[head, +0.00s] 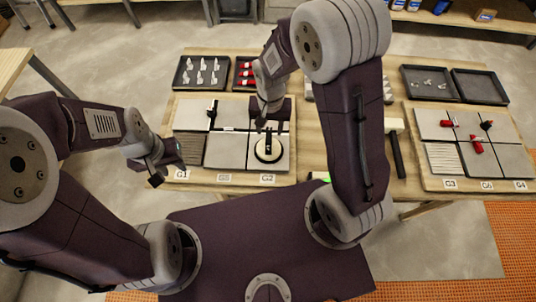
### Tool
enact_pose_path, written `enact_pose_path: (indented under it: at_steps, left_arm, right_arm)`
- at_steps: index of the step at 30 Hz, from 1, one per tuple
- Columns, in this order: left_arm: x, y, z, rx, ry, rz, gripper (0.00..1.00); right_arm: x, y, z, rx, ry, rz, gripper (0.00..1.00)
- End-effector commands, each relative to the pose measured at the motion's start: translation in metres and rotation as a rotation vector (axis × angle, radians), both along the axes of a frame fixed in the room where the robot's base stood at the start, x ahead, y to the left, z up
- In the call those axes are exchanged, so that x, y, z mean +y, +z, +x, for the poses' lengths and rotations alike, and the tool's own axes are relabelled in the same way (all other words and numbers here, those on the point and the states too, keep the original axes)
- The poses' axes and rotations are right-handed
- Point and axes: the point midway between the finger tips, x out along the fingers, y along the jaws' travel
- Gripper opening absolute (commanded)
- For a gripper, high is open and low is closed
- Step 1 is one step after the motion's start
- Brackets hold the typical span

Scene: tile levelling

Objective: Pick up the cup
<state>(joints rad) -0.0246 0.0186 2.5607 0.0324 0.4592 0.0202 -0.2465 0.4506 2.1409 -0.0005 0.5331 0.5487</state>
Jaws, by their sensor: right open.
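The cup appears to be a round suction cup (268,154) with a pale rim and a black upright handle. It sits on the front right tile of the left panel. My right gripper (270,126) is open just above the cup's handle, pointing down. Whether its fingers touch the handle cannot be told. My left gripper (167,172) hangs at the left front edge of the table, away from the cup. Its finger gap is too small and dark to tell.
The left panel (220,178) holds grey tiles and a ribbed one. Black trays (201,72) with white and red pieces stand behind it. A black-handled mallet (396,150) lies between the panels. The right panel (470,186) carries red pieces. An empty tray (480,86) stands back right.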

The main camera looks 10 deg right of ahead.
Motion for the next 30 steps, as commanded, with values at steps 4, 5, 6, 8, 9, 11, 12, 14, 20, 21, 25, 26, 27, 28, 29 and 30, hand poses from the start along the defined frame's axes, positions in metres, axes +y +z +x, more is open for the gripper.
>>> enact_pose_path:
  at_steps: [4,5,6,8,9,11,12,14,20,21,25,26,27,28,29,30]
  left_arm:
    - [0.000,-0.002,0.000,-0.001,0.000,0.000,0.36]
    - [0.000,-0.001,0.000,-0.001,0.000,0.000,0.36]
    - [0.000,-0.001,0.000,-0.001,0.000,0.000,0.36]
    - [0.000,0.000,0.000,-0.001,0.000,0.000,0.36]
    - [0.000,0.000,0.000,-0.001,0.000,0.000,0.36]
    - [0.000,0.000,0.000,-0.001,0.000,0.000,0.36]
    - [0.000,0.000,0.000,-0.001,0.000,0.000,0.36]
    - [0.000,0.000,0.000,-0.001,0.000,0.000,0.36]
    - [0.000,0.005,0.000,-0.001,0.000,0.000,0.36]
    - [0.000,0.006,0.000,-0.001,0.000,0.000,0.36]
    - [0.000,0.006,0.000,-0.001,0.000,0.000,0.36]
    - [0.000,0.006,0.000,-0.001,0.000,0.000,0.36]
    - [0.000,0.006,0.000,-0.001,0.000,0.000,0.36]
    - [0.000,0.006,0.000,-0.001,0.000,0.000,0.36]
    - [0.000,0.006,0.000,-0.001,0.000,0.000,0.36]
    - [0.000,0.006,0.000,-0.001,0.000,0.000,0.36]
  right_arm:
    - [0.005,-0.009,-0.006,0.018,0.023,-0.005,0.45]
    - [0.005,-0.011,-0.006,0.019,0.022,-0.005,0.45]
    - [0.005,-0.017,-0.007,0.021,0.022,-0.005,0.45]
    - [0.004,-0.028,-0.007,0.023,0.022,-0.006,0.45]
    - [0.004,-0.034,-0.007,0.024,0.022,-0.006,0.45]
    - [0.004,-0.041,-0.007,0.021,0.022,-0.005,0.45]
    - [0.004,-0.043,-0.006,0.019,0.022,-0.005,0.45]
    - [0.004,-0.045,-0.006,0.018,0.022,-0.004,0.45]
    - [0.004,-0.067,-0.003,0.023,0.021,-0.006,0.45]
    - [0.003,-0.075,-0.002,0.023,0.021,-0.006,0.45]
    - [0.003,-0.093,-0.002,0.020,0.021,-0.005,0.45]
    - [0.004,-0.095,-0.001,0.018,0.022,-0.004,0.45]
    - [0.004,-0.097,-0.001,0.017,0.022,-0.005,0.45]
    - [0.004,-0.097,-0.001,0.017,0.022,-0.005,0.45]
    - [0.004,-0.098,-0.001,0.016,0.022,-0.004,0.45]
    - [0.004,-0.097,-0.001,0.016,0.022,-0.004,0.45]
